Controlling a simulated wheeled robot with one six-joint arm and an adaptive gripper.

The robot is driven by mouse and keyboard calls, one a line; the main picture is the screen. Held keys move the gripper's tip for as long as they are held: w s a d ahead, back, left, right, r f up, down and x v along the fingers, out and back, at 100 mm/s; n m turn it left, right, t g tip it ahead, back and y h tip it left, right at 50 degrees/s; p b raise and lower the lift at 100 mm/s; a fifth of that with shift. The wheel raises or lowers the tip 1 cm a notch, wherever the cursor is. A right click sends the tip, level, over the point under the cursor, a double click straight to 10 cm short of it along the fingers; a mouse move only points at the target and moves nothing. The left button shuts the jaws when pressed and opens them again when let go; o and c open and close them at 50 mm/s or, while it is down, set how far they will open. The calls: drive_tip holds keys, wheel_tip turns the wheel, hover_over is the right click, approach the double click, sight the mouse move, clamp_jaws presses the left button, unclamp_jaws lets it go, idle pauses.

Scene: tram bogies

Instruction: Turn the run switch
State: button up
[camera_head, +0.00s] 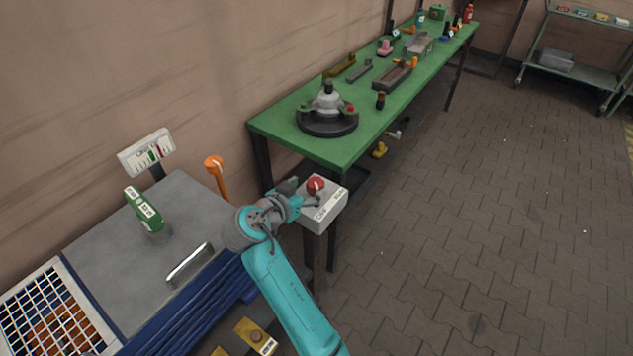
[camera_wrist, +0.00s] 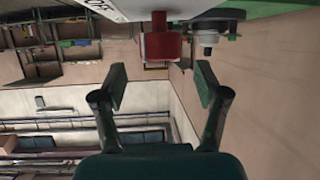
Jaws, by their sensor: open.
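The run switch shows as a red knob (camera_head: 316,184) on a light grey box (camera_head: 322,212) at the near end of the green table. In the wrist view the red knob (camera_wrist: 162,45) hangs from the box face (camera_wrist: 105,10) at the top, with part of its lettering cut off. My gripper (camera_head: 305,196) is beside the box in the head view, close to the knob. In the wrist view its two fingers (camera_wrist: 160,88) are spread apart with nothing between them, and the knob lies just beyond the gap. I cannot tell whether a finger touches the box.
The green table (camera_head: 290,122) carries a round grey fixture (camera_head: 327,115) and several parts and trays. A grey-topped cabinet (camera_head: 120,245) with a metal handle (camera_head: 190,262) and a green bottle-like object (camera_head: 143,208) is at left. An orange lever (camera_head: 216,172) stands behind. The paved floor at right is open.

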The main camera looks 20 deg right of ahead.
sight(313, 184)
drive_tip(key=shift+x, duration=2.55)
drive_tip(key=c, duration=1.2)
